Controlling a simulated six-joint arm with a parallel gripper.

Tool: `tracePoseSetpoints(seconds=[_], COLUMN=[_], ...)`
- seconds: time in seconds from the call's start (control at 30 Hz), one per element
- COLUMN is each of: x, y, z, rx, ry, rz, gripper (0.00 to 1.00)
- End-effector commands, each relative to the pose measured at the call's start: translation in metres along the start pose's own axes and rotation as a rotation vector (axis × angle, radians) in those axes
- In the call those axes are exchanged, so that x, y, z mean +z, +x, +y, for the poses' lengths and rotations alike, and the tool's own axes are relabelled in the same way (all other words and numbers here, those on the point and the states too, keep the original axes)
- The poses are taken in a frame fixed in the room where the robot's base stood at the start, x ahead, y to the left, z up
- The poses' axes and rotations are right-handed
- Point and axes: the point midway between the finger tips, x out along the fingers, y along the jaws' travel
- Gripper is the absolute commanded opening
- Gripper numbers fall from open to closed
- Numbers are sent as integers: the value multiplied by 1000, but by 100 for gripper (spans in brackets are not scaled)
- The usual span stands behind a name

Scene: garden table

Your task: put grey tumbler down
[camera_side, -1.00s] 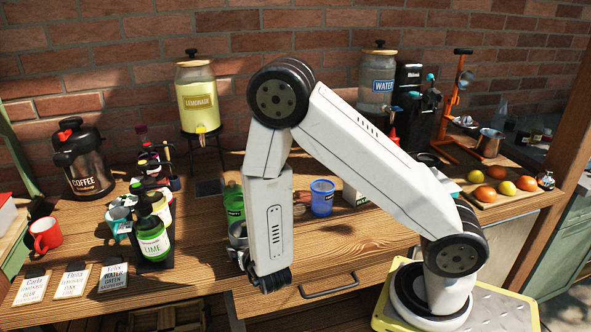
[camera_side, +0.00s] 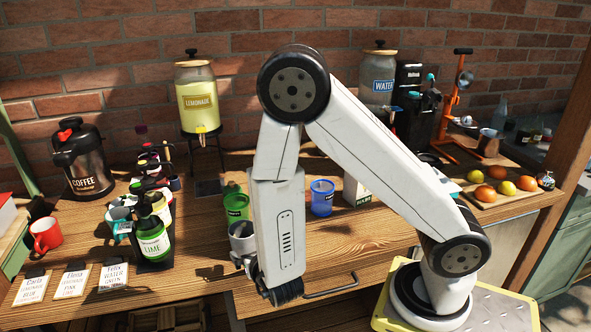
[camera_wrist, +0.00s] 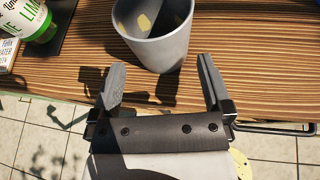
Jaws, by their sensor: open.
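The grey tumbler (camera_side: 243,240) stands upright on the wooden table near its front edge, just left of my forearm in the side view. In the wrist view the grey tumbler (camera_wrist: 158,42) shows from above with its mouth open and appears empty apart from a pale yellow patch of light inside. My gripper (camera_wrist: 160,80) is open, its two fingers apart on the near side of the tumbler, with a gap between fingertips and tumbler. In the side view my gripper (camera_side: 243,264) is partly hidden by my forearm.
The green lime bottle (camera_side: 152,238) is to the left, with name cards (camera_side: 72,283) along the front edge. A drawer handle (camera_side: 330,289) is below the table edge.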

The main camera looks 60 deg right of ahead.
Motion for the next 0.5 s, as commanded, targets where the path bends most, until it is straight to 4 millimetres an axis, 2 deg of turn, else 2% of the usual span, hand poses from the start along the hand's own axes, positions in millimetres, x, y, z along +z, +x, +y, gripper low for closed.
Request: tracePoseSetpoints(seconds=[0.2,0.5], x=[0,0], y=[-19,-26], z=[1,0], rx=[3,0], ry=[0,0], rz=[-1,0], gripper=[100,100])
